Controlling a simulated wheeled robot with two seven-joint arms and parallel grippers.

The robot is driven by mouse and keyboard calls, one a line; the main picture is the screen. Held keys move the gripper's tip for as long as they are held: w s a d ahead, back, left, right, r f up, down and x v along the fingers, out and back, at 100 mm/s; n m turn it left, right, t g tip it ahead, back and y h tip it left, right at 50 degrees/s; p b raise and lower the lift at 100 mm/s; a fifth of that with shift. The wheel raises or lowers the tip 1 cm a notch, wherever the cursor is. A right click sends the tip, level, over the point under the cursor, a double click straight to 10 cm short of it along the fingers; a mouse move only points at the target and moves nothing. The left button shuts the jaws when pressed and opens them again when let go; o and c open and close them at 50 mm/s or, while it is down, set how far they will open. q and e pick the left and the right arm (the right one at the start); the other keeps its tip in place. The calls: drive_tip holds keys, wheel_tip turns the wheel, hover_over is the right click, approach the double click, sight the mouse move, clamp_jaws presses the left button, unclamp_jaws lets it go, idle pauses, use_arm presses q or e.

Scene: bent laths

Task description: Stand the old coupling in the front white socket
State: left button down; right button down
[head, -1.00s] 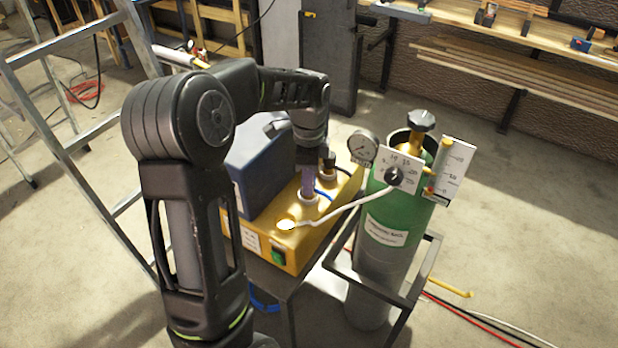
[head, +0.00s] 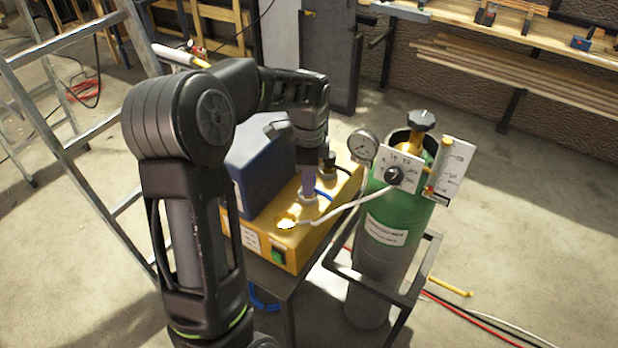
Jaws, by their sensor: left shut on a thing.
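My left gripper (head: 309,152) hangs over the yellow box and is shut on a purple-grey upright piece, which looks like the old coupling (head: 308,182). The coupling's lower end is at a middle white-rimmed socket (head: 309,199); whether it sits inside or just above cannot be told. The front white socket (head: 287,224) is nearer to me on the box top, bright and with nothing standing in it. Another socket (head: 326,176) lies farther back, partly hidden by a dark part. My fingertips are hard to make out. My right gripper is not in view.
The yellow box (head: 262,236) carries a dark blue block (head: 258,170) on its left. A white hose (head: 345,207) runs across near the front socket to a green gas cylinder (head: 395,215) with gauges on the right. A ladder (head: 75,130) stands at left.

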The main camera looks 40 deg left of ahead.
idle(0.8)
use_arm(q)
drive_tip(key=c, duration=1)
unclamp_jaws()
drive_tip(key=shift+o, duration=0.2)
drive_tip(key=shift+f, duration=0.1)
wheel_tip(320, 180, up, 8)
drive_tip(key=shift+f+b, duration=0.1)
drive_tip(key=shift+b, duration=0.25)
